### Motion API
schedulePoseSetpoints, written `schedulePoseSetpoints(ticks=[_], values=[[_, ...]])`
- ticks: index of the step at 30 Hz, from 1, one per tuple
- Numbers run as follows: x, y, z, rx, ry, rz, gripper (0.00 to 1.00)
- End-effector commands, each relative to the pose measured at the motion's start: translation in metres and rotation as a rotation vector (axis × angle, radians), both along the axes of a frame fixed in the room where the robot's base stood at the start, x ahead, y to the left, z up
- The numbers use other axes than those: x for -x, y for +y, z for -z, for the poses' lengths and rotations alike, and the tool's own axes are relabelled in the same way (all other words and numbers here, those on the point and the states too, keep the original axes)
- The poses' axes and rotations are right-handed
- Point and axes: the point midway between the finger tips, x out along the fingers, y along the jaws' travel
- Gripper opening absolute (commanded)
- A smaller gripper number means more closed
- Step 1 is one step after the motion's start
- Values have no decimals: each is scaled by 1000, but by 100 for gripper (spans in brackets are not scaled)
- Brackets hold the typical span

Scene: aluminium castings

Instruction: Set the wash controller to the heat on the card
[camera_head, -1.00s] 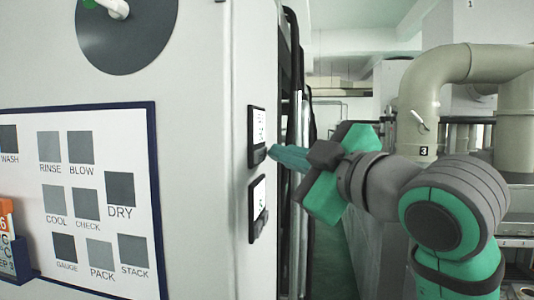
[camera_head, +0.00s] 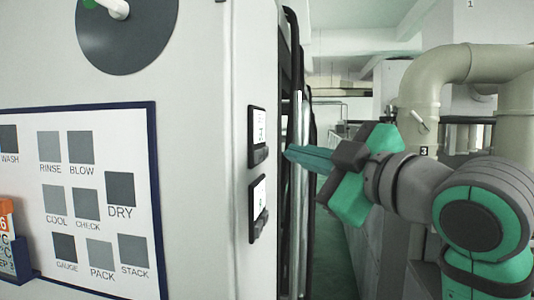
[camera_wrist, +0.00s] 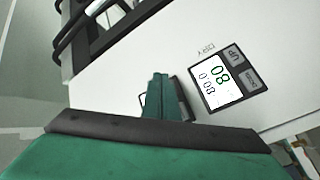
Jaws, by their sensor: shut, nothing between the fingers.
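Two dark-framed controllers are on the cabinet's side face, an upper one (camera_head: 258,137) and a lower one (camera_head: 258,208). In the wrist view one controller (camera_wrist: 222,85) has a white display with green digits, seemingly 80 upside down, and two grey buttons, UP and probably DOWN. Another dark frame (camera_wrist: 185,108) is partly hidden behind my fingers. My gripper (camera_head: 289,153) is shut and empty, its tips right of the controllers and apart from them; it also shows in the wrist view (camera_wrist: 158,80). An orange-and-white card (camera_head: 7,245) is cut off at the left edge.
A blue-framed board (camera_head: 105,250) with grey squares labelled WASH, RINSE, BLOW, DRY and others is on the cabinet front. A dark disc (camera_head: 125,40) is above it. Dark and pale upright rails (camera_head: 298,150) stand behind the controllers. Thick beige pipes (camera_head: 420,90) are at right.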

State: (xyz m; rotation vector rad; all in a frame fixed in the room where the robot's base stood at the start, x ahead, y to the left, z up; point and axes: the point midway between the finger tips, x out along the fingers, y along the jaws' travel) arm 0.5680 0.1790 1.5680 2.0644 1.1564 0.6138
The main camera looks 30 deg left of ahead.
Motion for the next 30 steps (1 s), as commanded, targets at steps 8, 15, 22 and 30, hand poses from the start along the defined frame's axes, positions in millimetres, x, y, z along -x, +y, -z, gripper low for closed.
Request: schedulePoseSetpoints(ticks=[8,15,22,30], values=[[-7,-24,0,0,0,2,0],[-10,-35,0,0,0,1,0],[-10,-35,0,-1,0,1,0],[-10,-35,0,0,-1,0,0]])
